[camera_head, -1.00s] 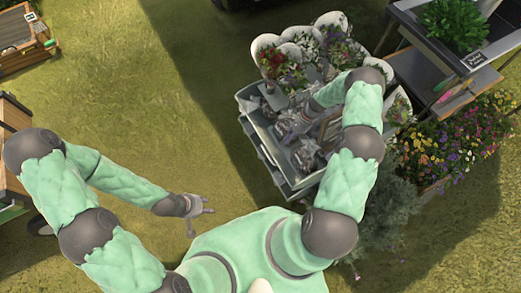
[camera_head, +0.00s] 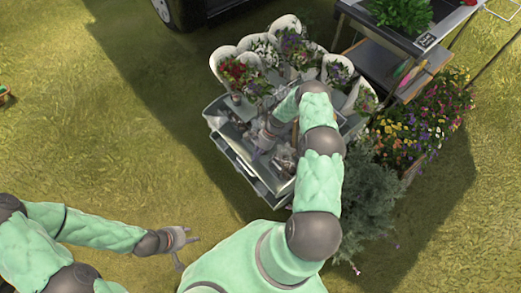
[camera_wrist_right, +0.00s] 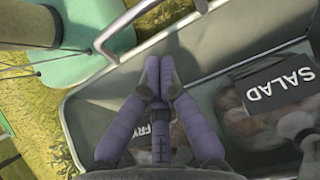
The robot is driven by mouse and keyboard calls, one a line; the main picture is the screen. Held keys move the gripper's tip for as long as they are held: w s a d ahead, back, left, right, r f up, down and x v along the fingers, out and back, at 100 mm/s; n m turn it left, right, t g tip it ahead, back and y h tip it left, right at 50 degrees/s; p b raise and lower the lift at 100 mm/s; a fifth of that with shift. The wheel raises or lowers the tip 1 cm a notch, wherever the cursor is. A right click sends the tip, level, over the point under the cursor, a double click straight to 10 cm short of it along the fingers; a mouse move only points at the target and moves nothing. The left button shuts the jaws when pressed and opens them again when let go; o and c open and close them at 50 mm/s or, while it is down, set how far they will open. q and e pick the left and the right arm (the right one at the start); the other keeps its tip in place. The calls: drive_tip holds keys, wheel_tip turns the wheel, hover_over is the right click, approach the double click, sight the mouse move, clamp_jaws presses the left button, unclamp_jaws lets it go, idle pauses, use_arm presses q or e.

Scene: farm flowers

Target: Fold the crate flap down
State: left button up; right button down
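The grey crate (camera_head: 228,150) stands at the centre of the head view and holds dark and pale bags. In the right wrist view its grey wall and rim (camera_wrist_right: 85,110) show, with a metal bar handle (camera_wrist_right: 112,38) beyond. I cannot tell which panel is the flap or how it is set. My right gripper (camera_wrist_right: 160,82) is over the crate, its fingertips together near the inner wall; nothing shows between them. My left gripper (camera_head: 188,246) is over the grass left of the crate, fingers spread and empty.
White buckets of flowers (camera_head: 262,50) stand behind the crate. A bag with a SALAD label (camera_wrist_right: 282,88) lies in it. A planter of flowers (camera_head: 430,120) and a grey shrub (camera_head: 370,195) stand on the right.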

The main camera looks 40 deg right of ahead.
sight(250, 165)
drive_tip(key=shift+s+a+f+b, duration=0.15)
drive_tip(key=shift+a+b, duration=0.15)
drive_tip(key=shift+a, duration=1.4)
drive_tip(key=shift+a+f, duration=0.1)
